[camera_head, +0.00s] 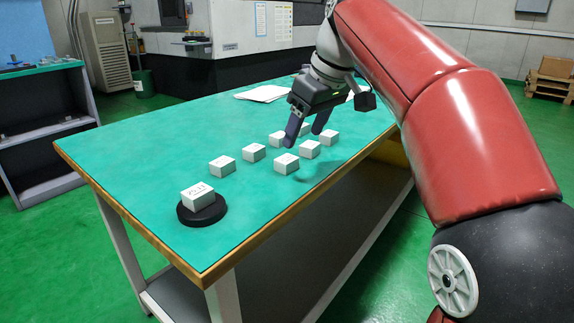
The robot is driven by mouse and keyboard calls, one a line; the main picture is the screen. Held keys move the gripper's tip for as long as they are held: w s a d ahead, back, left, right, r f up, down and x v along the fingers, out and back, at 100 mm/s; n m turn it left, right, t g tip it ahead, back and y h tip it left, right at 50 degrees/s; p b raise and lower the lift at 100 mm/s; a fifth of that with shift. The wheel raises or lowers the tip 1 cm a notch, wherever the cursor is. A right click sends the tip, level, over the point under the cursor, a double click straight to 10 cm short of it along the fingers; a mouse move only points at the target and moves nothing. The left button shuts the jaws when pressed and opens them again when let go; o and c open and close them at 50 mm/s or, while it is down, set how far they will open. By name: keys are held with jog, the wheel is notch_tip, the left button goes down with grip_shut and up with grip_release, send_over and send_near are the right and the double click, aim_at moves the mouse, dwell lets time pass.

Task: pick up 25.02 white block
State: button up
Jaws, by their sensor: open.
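Several white blocks lie on the green-topped table (130,165). One white block (198,196), with dark markings on top, sits on a round black disc (203,216) near the front left corner. Others stand in two rows: a left row with blocks (222,167) and (254,153), and a right row with blocks (286,164), (310,150) and (329,138). The markings are too small to tell which is 25.02. My gripper (303,139) is open and empty, pointing down over the far blocks. Its fingers partly hide the far left-row blocks.
White papers (262,93) lie at the table's far end. The table's left part is clear. A shelf unit (45,125) stands at the left, and a machine stands behind the table. My red arm covers the right side.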

aim_at(287, 158)
jog(key=x, duration=0.2)
jog(key=b+x, duration=0.1)
jog(key=x, duration=0.2)
jog(key=a+b+x, duration=0.1)
jog(key=x, duration=0.2)
jog(key=shift+w+r, duration=0.3)
jog(key=shift+w, duration=0.05)
jog(key=shift+r, duration=0.1)
jog(key=c, duration=1.2)
